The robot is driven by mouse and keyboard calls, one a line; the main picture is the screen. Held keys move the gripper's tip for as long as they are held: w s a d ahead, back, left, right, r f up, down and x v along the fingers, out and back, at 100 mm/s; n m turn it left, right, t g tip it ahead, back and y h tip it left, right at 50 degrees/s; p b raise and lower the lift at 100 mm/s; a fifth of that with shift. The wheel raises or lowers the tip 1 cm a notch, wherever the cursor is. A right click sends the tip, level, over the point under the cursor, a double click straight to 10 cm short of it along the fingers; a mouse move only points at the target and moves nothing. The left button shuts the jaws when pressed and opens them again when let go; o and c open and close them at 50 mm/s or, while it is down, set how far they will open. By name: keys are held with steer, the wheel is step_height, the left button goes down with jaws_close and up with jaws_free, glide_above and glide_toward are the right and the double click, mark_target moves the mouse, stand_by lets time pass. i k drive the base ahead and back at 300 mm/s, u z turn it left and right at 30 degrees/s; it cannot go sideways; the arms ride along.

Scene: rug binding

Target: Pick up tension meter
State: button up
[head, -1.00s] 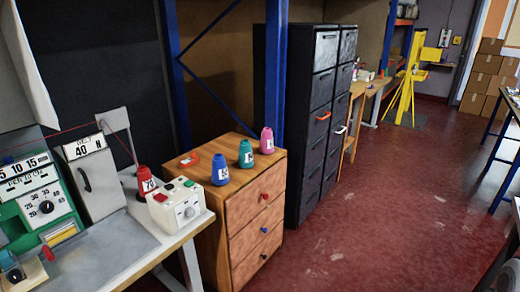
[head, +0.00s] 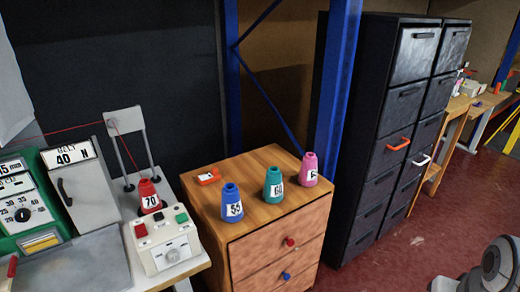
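No object is labelled as a tension meter. A small flat orange-red item (head: 207,176) lies on the top of the wooden drawer cabinet (head: 252,180), near its back left corner. It is too small to tell for sure whether it is the meter. A grey unit marked "BELT 40 N" (head: 75,185) stands on the bench at the left. My gripper is not in view; only a grey, rounded arm part, apparently mine, shows at the lower right.
Blue (head: 232,203), teal (head: 273,185) and pink (head: 310,170) numbered cones stand on the cabinet. A red cone (head: 149,196) and a white control box (head: 163,240) are on the bench. Dark drawer cabinets (head: 385,130) stand right of a blue post (head: 337,85). Red floor is open at right.

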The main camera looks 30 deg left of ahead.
mark_target(213, 177)
steer(key=u, duration=0.65)
steer(key=i, duration=1.15)
steer(key=u, duration=1.15)
steer(key=i, duration=0.35)
steer(key=u, duration=0.1)
steer(key=k, duration=0.85)
steer(key=u, duration=0.15)
steer(key=i, duration=0.85)
